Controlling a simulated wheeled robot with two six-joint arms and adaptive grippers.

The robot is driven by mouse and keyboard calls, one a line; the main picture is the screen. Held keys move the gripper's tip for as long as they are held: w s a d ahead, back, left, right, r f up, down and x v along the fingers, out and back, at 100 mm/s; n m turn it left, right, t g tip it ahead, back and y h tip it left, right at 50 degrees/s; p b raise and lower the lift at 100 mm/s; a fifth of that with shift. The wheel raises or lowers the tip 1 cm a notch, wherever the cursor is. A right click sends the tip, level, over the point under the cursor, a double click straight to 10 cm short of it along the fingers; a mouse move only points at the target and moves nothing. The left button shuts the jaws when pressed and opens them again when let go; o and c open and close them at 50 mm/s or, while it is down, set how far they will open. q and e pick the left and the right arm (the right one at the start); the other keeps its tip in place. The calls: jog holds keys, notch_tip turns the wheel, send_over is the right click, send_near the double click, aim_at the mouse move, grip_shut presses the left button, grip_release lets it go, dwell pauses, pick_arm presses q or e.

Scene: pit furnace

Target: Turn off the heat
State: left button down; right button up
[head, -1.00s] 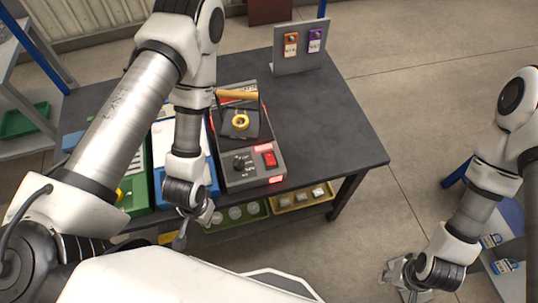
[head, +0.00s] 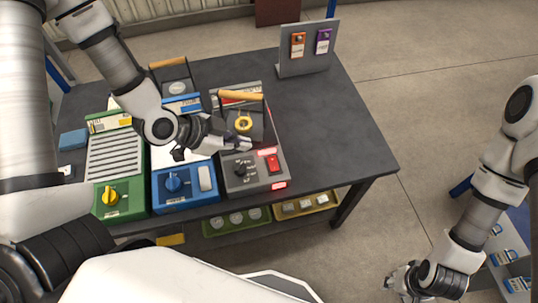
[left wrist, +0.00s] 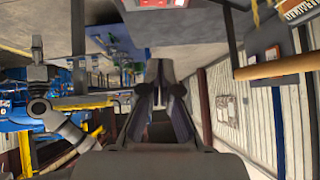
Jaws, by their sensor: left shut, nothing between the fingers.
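The grey furnace unit (head: 262,183) stands on the dark table, right of a blue and a green unit. Its front has a black knob (head: 240,168), a red rocker switch (head: 272,163) and glowing red displays. A dark plate on top carries a yellow ring (head: 243,123) and a wooden handle (head: 240,96). A wooden handle also crosses the right of the left wrist view (left wrist: 285,67). My left gripper (head: 246,143) is shut and empty, above the grey unit between the ring and the knob. My right gripper (head: 398,287) hangs low at the right, away from the table; its fingers are unclear.
The green unit (head: 130,207) has a yellow knob. A grey board (head: 307,62) with orange and purple tags stands at the back. The table's right side is clear. Trays (head: 305,206) sit below.

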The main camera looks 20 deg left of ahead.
pick_arm(q)
jog(key=f+b, duration=0.1)
jog(key=b, duration=0.1)
send_over(269, 162)
jog(key=f, duration=0.5)
jog(key=shift+s+a+f, duration=0.1)
jog(key=shift+s+f, duration=0.1)
jog(key=shift+s, duration=0.15)
jog(key=f, duration=0.3)
jog(key=shift+w+f, duration=0.35)
jog(key=shift+f, duration=0.05)
jog(key=shift+w+f, duration=0.1)
jog(key=shift+f, duration=0.35)
